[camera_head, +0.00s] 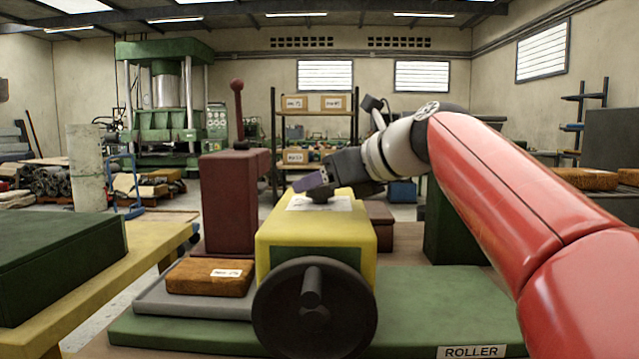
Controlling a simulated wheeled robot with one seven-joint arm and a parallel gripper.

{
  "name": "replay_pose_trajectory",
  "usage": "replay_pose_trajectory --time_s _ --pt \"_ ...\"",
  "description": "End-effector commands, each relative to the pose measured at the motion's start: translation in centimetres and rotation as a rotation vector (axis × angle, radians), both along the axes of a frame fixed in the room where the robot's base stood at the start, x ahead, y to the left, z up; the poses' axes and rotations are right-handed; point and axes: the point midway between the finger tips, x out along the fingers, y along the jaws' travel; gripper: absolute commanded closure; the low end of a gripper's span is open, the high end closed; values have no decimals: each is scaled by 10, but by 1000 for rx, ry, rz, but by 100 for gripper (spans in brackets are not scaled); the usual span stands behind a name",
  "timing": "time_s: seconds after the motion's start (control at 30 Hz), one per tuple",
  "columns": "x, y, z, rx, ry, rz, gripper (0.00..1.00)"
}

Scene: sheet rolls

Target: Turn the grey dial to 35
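The grey dial (321,195) is a small dark knob on top of the yellow housing (318,235). A white plate (300,203) lies around it on the housing's top; its markings are too small to read, so the dial's setting cannot be told. My gripper (309,184), with purple fingertips, comes in from the right, tilted down to the left. Its tips are just above or beside the dial in the picture; I cannot tell whether they touch it. The finger gap does not show clearly, so I cannot tell open from shut.
A black handwheel (314,308) fronts the housing on the green base (430,310), labelled ROLLER. A dark red column (229,205) with a ball-topped lever (238,110) stands left. An orange-brown block (210,278) lies in a grey tray (170,301). My red arm fills the right side.

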Motion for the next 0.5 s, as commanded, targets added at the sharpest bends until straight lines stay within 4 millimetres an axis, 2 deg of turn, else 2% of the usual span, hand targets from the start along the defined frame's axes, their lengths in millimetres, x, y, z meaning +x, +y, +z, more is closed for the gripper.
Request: replay_pose_trajectory --time_s 0.1,0.37,0.4,0.5 --pt "5 6 -3 -1 1 2 35" --pt "7 8 -4 -1 -1 0 35" --pt "7 8 -4 -1 -1 0 37" --pt "7 7 -4 -1 -1 0 50"
